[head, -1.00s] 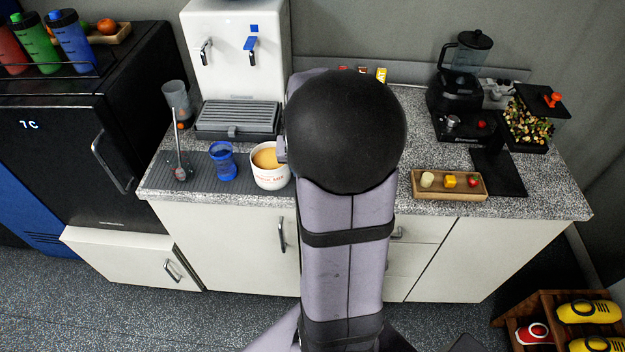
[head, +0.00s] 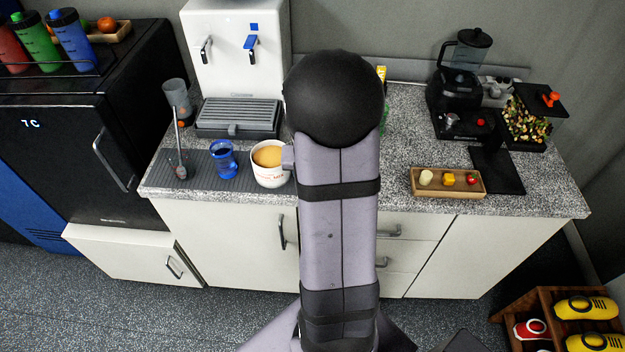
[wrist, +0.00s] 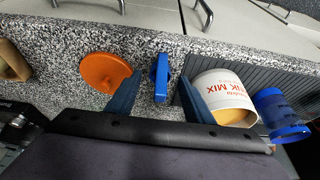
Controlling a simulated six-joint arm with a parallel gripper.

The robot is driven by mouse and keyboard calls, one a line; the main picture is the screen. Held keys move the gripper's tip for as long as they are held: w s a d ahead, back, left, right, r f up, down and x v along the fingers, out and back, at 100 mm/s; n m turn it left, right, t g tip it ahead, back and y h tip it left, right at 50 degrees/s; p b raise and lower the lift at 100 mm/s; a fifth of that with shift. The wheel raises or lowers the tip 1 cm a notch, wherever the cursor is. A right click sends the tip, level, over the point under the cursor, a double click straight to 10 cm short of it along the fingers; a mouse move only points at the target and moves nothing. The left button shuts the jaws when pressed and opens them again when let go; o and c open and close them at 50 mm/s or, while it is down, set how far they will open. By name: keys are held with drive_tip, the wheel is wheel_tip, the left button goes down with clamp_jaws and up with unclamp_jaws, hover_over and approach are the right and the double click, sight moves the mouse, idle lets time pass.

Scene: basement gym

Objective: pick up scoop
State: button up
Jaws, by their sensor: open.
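A small blue object, which looks like the scoop (wrist: 161,78), lies on the speckled counter in the wrist view. My gripper (wrist: 158,86) is open, with one finger on each side of it and a gap to both. I cannot tell how high the fingers are above the counter. My arm hides the scoop and the gripper in the head view. The white drink mix tub (wrist: 224,92), with tan powder inside, stands close beside the right-hand finger in the wrist view. It also shows in the head view (head: 271,178).
An orange disc (wrist: 105,72) lies beside the left-hand finger. A wooden tray (head: 447,194) with small foods, a blender (head: 465,65) and a water dispenser (head: 235,50) occupy the counter.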

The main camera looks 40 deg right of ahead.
drive_tip(key=shift+x, duration=1.2)
drive_tip(key=shift+a, duration=0.1)
drive_tip(key=c, duration=1.1)
drive_tip(key=shift+r, duration=0.1)
